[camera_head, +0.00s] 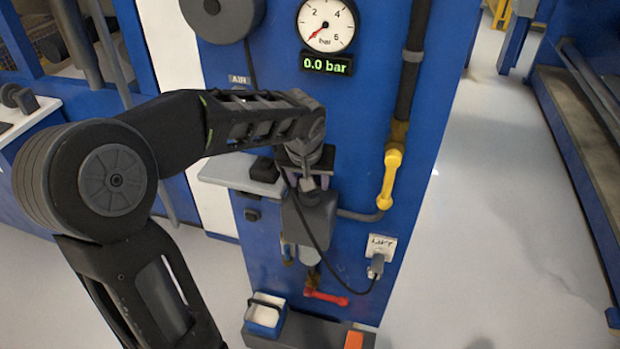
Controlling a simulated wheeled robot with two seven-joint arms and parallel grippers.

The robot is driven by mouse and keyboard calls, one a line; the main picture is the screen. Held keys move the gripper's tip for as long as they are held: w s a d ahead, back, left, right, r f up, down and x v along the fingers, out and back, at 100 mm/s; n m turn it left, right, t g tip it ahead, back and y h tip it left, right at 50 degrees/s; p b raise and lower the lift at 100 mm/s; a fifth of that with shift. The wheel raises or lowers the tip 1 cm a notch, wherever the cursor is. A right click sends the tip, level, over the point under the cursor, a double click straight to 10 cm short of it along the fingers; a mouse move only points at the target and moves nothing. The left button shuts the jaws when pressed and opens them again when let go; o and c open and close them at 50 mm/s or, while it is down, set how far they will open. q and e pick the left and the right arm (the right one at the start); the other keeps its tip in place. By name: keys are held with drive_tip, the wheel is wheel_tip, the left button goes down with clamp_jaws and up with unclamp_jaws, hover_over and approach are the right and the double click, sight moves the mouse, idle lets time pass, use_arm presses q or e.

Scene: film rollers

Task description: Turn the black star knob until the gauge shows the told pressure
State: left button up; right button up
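The round white gauge (326,25) is on the upper part of the blue panel, with its red needle pointing to the lower left. The green display (327,64) under it reads 0.0 bar. My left arm reaches in from the left, and its wrist and gripper (308,192) are in front of the panel, below the gauge. I cannot make out the fingertips or whether they are open or shut. No black star knob can be made out; the wrist hides part of the panel there. My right gripper is not in view.
A yellow lever (390,172) hangs on the dark pipe to the right. A red lever (327,297) and a white-and-blue container (265,314) are low on the panel. A black cable loops near a plug socket (381,247). A grey shelf (237,178) juts out left.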

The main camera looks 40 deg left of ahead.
use_arm(q)
drive_tip(key=m, duration=0.1)
drive_tip(key=m+h+p, duration=0.1)
drive_tip(key=m, duration=0.1)
drive_tip(key=shift+a+r+t, duration=0.1)
drive_tip(key=shift+a+t, duration=0.1)
drive_tip(key=shift+t, duration=0.1)
drive_tip(key=shift+a+m+h, duration=0.1)
drive_tip(key=shift+m+h, duration=0.4)
drive_tip(key=shift+m, duration=0.6)
drive_tip(key=shift+a+m+h+b, duration=0.1)
drive_tip(key=shift+m+h+b, duration=0.25)
drive_tip(key=shift+m, duration=0.55)
drive_tip(key=shift+a+m+h+b, duration=0.1)
drive_tip(key=shift+m+h+b, duration=0.5)
drive_tip(key=shift+m, duration=0.8)
drive_tip(key=o, duration=1.1)
